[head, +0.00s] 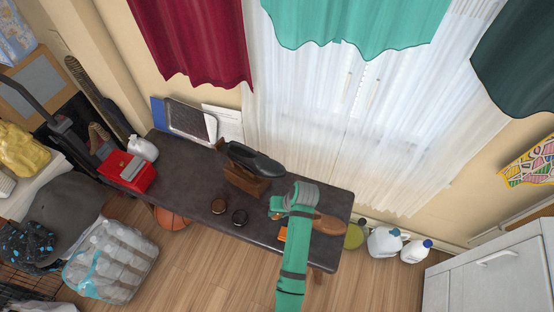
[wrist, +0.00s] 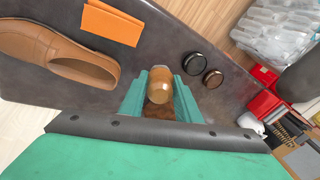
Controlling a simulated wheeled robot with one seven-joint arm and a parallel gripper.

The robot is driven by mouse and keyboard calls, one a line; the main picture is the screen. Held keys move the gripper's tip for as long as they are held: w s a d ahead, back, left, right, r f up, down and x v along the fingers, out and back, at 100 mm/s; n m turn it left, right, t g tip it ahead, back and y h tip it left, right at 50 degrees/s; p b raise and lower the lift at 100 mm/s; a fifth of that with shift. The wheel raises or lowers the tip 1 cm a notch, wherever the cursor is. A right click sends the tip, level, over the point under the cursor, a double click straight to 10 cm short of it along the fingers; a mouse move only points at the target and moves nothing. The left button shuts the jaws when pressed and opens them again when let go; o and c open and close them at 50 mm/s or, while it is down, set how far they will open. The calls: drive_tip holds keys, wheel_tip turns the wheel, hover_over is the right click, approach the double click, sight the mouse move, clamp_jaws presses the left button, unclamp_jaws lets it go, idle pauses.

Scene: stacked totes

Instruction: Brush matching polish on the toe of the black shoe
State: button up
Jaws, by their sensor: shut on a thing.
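The black shoe (head: 256,160) rests on a wooden stand (head: 246,180) at the back middle of the dark table. Two open-looking round polish tins lie in front of it: a brown one (head: 218,205), also in the wrist view (wrist: 213,78), and a black one (head: 239,217), also in the wrist view (wrist: 194,63). My gripper (wrist: 160,92) is shut on a brush with a rounded wooden handle (wrist: 159,84); dark brown bristles seem to show below it.
A brown shoe (head: 328,225) and an orange cloth (head: 283,235) lie near my arm on the table's right part. A red toolbox (head: 128,174) and a white bottle (head: 143,148) stand at the left end. The table's left middle is clear.

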drive_tip(key=w+r+n+h, duration=0.2)
drive_tip(key=w+r, duration=1.4)
drive_tip(key=r, duration=0.2)
drive_tip(key=shift+g, duration=0.5)
drive_tip(key=shift+w+a+f, duration=0.1)
drive_tip(key=shift+a+f, duration=0.05)
drive_tip(key=shift+f, duration=1.05)
drive_tip(key=shift+w+a+f, duration=0.1)
drive_tip(key=shift+a+f, duration=0.05)
drive_tip(key=shift+f, duration=1.55)
drive_tip(key=shift+s+a, duration=0.1)
drive_tip(key=shift+a, duration=0.1)
drive_tip(key=shift+d, duration=0.15)
drive_tip(key=shift+w+f, duration=0.2)
drive_tip(key=shift+f, duration=0.4)
drive_tip(key=shift+f, duration=0.1)
